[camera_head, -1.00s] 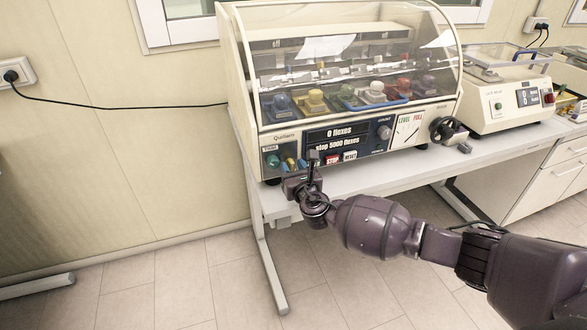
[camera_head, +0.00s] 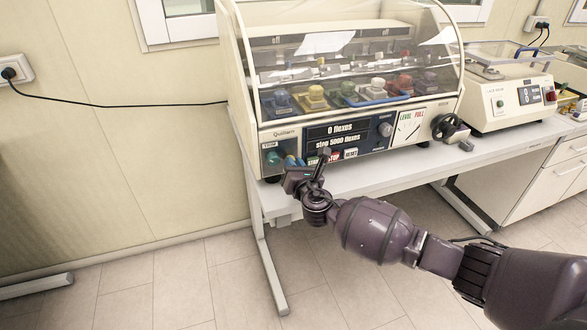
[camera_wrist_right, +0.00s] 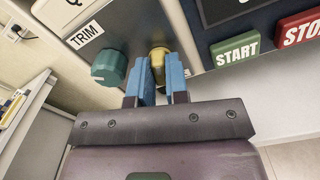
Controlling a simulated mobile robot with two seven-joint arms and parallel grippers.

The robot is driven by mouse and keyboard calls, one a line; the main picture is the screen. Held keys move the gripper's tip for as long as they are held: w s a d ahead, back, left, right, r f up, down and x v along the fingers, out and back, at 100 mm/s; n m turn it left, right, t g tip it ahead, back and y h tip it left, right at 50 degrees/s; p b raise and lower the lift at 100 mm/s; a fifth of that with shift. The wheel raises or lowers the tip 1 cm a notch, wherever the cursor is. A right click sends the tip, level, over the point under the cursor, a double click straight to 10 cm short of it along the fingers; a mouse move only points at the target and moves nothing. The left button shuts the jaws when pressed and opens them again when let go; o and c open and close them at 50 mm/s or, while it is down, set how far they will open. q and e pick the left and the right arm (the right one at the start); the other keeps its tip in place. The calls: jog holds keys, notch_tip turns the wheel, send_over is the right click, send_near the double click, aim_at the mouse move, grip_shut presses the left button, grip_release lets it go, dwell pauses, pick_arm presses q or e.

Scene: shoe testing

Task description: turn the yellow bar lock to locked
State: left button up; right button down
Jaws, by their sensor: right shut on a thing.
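The yellow bar lock (camera_wrist_right: 159,56) is a small brass-yellow piece on the machine's front panel. In the right wrist view it sits between the blue fingertips of my right gripper (camera_wrist_right: 162,72), which is shut on it. In the head view my right gripper (camera_head: 291,163) is at the lower left of the panel, and the lock is largely hidden by it. Whether the lock stands at locked cannot be read. My left gripper is not in view.
A teal TRIM knob (camera_wrist_right: 109,69) is just left of the fingers. The green START button (camera_wrist_right: 235,49) and red STOP button (camera_wrist_right: 299,29) are to the right. The flexing machine (camera_head: 262,133) stands on a white table (camera_head: 375,176) with a handwheel (camera_head: 445,127) at its right.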

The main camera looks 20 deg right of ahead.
jog(key=shift+d+f+m+b, duration=0.1)
jog(key=shift+m+b, duration=0.75)
jog(key=shift+m, duration=2.75)
jog(key=shift+f+m+b, duration=0.1)
jog(key=shift+m+b, duration=0.7)
jog(key=shift+m, duration=2.8)
jog(key=c, duration=1.1)
grip_release()
